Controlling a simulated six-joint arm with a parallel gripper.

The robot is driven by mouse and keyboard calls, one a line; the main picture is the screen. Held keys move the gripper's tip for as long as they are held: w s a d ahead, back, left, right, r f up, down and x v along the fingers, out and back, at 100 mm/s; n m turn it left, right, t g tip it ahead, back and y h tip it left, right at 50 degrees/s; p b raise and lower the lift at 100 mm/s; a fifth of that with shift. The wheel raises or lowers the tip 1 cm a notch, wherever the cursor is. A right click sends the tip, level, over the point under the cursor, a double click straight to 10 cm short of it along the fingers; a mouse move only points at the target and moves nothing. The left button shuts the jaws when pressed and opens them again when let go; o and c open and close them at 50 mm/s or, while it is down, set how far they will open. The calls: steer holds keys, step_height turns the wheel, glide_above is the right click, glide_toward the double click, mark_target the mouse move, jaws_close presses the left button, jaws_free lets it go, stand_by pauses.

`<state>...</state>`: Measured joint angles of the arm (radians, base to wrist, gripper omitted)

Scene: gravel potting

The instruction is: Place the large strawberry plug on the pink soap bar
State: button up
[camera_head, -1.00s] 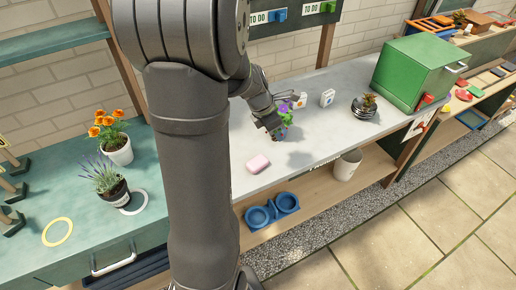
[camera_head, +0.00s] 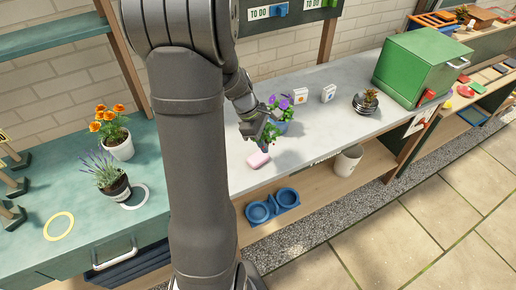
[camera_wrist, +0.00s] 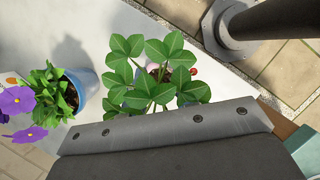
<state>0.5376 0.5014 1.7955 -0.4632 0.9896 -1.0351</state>
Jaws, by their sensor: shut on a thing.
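The strawberry plug (camera_wrist: 155,80) fills the middle of the wrist view. It has broad green three-part leaves and a small red berry at its right. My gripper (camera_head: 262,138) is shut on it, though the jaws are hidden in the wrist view. In the head view the plug (camera_head: 270,132) is small and partly hidden by the gripper. The plug appears to be above the counter, apart from the soap.
A purple-flowered plant (camera_head: 282,104) in a blue pot stands close behind the gripper, at left in the wrist view (camera_wrist: 86,86). Two small white boxes and a dark-potted succulent (camera_head: 366,101) stand farther right. The counter right of the soap is clear.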

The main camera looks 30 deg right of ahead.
steer(key=shift+w+a+f, duration=0.3)
steer(key=shift+w+f, duration=0.1)
steer(key=shift+w, duration=0.25)
steer(key=shift+w+a+f, duration=0.25)
steer(key=shift+w+f, duration=0.15)
steer(key=shift+w, duration=0.2)
steer(key=shift+f, duration=1.95)
steer(key=shift+f, duration=0.1)
steer(key=o, duration=1)
steer(key=shift+c, duration=0.2)
steer(key=v, duration=1.2)
